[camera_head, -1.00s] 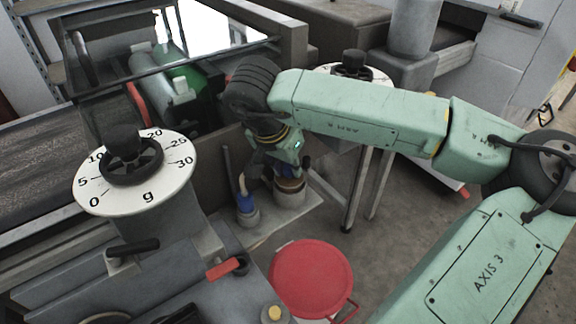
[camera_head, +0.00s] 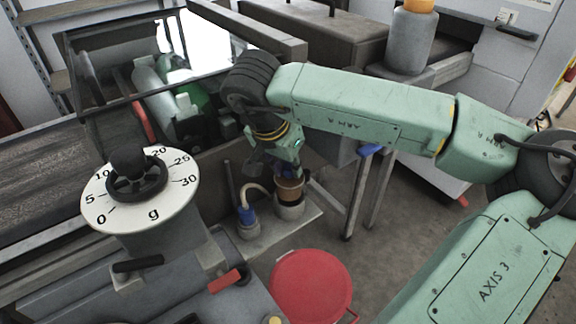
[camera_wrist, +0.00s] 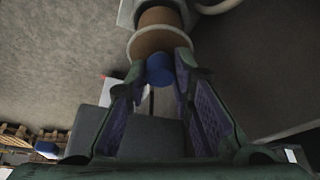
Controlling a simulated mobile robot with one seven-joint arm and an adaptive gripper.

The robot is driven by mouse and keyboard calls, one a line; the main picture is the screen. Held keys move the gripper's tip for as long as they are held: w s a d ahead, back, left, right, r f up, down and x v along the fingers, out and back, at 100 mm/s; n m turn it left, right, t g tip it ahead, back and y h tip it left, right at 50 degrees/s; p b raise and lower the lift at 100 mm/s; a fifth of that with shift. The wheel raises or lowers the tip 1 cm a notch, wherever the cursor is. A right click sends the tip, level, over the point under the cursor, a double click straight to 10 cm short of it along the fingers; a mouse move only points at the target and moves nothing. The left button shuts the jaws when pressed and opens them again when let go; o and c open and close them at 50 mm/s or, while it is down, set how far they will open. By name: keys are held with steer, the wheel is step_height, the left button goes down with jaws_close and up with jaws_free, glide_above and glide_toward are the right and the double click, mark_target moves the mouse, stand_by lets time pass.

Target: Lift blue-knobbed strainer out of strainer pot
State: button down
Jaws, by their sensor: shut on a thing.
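My gripper (camera_wrist: 160,80) is shut on the blue knob (camera_wrist: 158,70) of the strainer, with a finger on each side. In the head view my gripper (camera_head: 289,172) points down at the strainer, and the knob is largely hidden there. The brown strainer (camera_head: 290,188) stands partly above the rim of the grey strainer pot (camera_head: 289,208). Its lower end is still within or over the pot; I cannot tell exactly.
A blue pump-like part (camera_head: 246,215) with a pale hose stands left of the pot on the same grey plate (camera_head: 268,238). A red round lid or stool (camera_head: 312,287) is in front. A white dial (camera_head: 180,203) with a black handwheel is at left. Open floor lies right.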

steer(key=shift+r+p, duration=0.5)
steer(key=shift+r, duration=0.55)
steer(key=shift+r, duration=0.15)
steer(key=shift+r+p, duration=0.6)
steer(key=shift+r, duration=0.75)
